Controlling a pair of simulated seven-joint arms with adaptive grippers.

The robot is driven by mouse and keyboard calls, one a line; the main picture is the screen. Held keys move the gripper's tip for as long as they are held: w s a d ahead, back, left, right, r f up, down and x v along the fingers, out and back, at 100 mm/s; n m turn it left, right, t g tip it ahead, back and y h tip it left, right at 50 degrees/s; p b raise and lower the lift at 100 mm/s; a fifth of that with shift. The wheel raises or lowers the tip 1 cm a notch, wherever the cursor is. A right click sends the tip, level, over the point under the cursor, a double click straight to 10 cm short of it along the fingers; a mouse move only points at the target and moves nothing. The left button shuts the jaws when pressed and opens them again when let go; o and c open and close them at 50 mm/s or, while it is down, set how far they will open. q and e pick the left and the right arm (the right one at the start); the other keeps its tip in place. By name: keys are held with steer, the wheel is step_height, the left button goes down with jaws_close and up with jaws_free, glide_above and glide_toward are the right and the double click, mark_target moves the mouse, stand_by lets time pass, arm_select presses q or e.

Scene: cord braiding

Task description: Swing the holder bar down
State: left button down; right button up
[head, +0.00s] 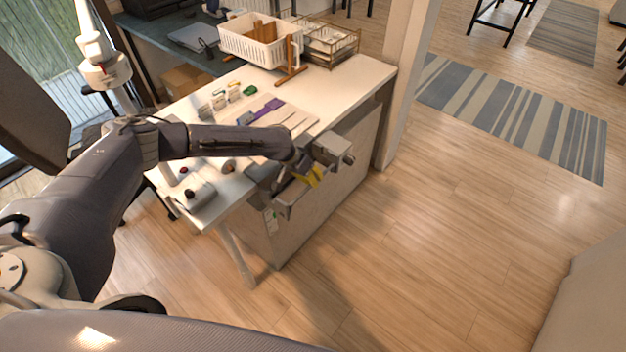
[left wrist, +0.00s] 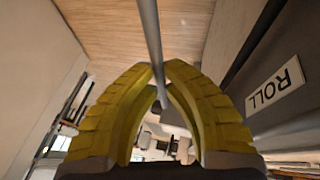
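In the left wrist view, the grey holder bar (left wrist: 148,30) runs down from the top edge and passes between the yellow fingertips of my left gripper (left wrist: 158,70). The fingertips are close together and appear to touch the bar on both sides. A dark grey panel with a white label reading ROLL (left wrist: 275,88) is on the right of that view. In the head view, my left gripper (head: 313,176) is at the table's front side, beside a grey holder (head: 284,211); the bar cannot be made out there. My right gripper is not in view.
The white table (head: 345,78) holds a white basket (head: 258,42), a wire rack (head: 330,43), a wooden stand (head: 291,74), a purple item (head: 270,106) and several small objects. A white post (head: 405,85) stands at its right end. The wooden floor (head: 420,250) in front is clear.

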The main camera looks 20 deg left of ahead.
arm_select(q)
steer(key=shift+s+d, duration=0.1)
steer(key=shift+d, duration=0.1)
stand_by(0.5)
steer(key=s+d+f+m+t+y, duration=0.2)
steer(key=d+f+t+y, duration=0.3)
steer(key=y, duration=0.9)
steer(key=shift+f+m+t, duration=0.5)
steer(key=shift+m+t, duration=0.4)
steer(key=shift+t, duration=0.3)
steer(key=shift+y, duration=0.4)
steer(key=c, duration=1.7)
jaws_free()
steer(key=shift+o, duration=1.1)
steer(key=shift+s+f, duration=0.1)
